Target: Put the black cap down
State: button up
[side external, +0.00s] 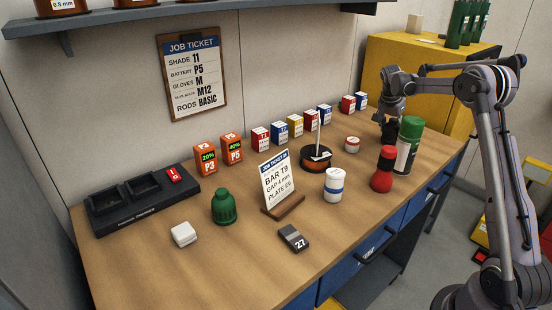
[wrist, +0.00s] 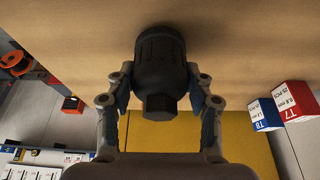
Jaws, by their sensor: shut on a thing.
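The black cap (wrist: 160,62) is a dark ribbed piece with a narrower block-like end, held between the fingers of my gripper (wrist: 160,82) in the wrist view. In the side view my gripper (side external: 390,116) points down over the far right part of the workbench (side external: 240,258), shut on the black cap (side external: 390,131). The cap is close above or on the wood; I cannot tell whether it touches. The green-topped can partly hides it.
Small boxes (side external: 348,104) line the wall. The bench's front middle has free room.

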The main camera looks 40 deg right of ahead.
jog(key=shift+f, duration=0.35)
jog(key=shift+f, duration=0.1)
jog(key=o, duration=1.2)
